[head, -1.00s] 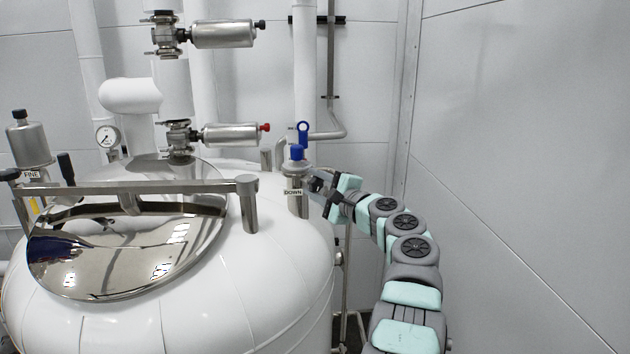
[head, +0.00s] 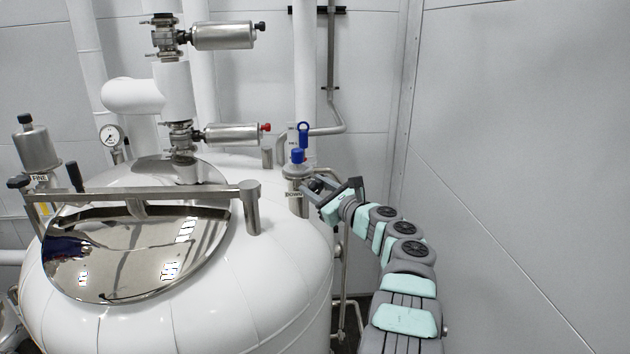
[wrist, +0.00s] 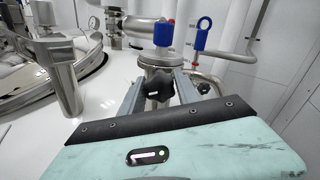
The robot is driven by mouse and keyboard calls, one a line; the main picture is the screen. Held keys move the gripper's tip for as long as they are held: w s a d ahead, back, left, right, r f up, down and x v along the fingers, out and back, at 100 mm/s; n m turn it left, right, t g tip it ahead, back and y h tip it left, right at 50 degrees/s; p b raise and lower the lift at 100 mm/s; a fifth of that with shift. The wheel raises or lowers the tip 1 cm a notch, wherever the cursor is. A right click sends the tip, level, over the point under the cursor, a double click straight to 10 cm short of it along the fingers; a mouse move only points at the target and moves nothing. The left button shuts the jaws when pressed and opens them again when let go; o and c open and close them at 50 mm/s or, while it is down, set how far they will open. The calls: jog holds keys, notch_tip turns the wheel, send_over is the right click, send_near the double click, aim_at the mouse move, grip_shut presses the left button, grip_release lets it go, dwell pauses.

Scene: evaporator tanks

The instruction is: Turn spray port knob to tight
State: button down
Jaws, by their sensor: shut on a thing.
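The spray port is a steel cylinder (head: 293,172) with a blue cap on top, on the right shoulder of the white tank. It also shows in the wrist view (wrist: 158,60). Its black lobed knob (wrist: 155,83) faces my gripper (wrist: 158,88). The two grey fingers lie on either side of the knob and are shut on it. In the head view, my gripper (head: 317,188) reaches the port from the right and the fingers partly hide the knob. A small label reading DOWN shows on the port in the head view. I cannot read the knob's tightness.
A blue-handled valve (head: 303,135) and bent pipe stand behind the port. A steel post (head: 250,208) and the tank's shiny round lid (head: 120,260) lie to the left. A grey wall (head: 520,150) is on the right, with free room between it and my arm.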

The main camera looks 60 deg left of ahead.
jog(key=shift+m+p, duration=0.3)
jog(key=shift+m, duration=0.6)
jog(key=shift+f, duration=0.1)
jog(key=c, duration=0.9)
grip_release()
jog(key=shift+d, duration=0.1)
jog(key=shift+w+d, duration=0.2)
jog(key=shift+d, duration=0.2)
jog(key=w+d+b, duration=0.1)
jog(key=d+b, duration=0.2)
jog(key=d, duration=0.6)
jog(key=shift+d, duration=0.35)
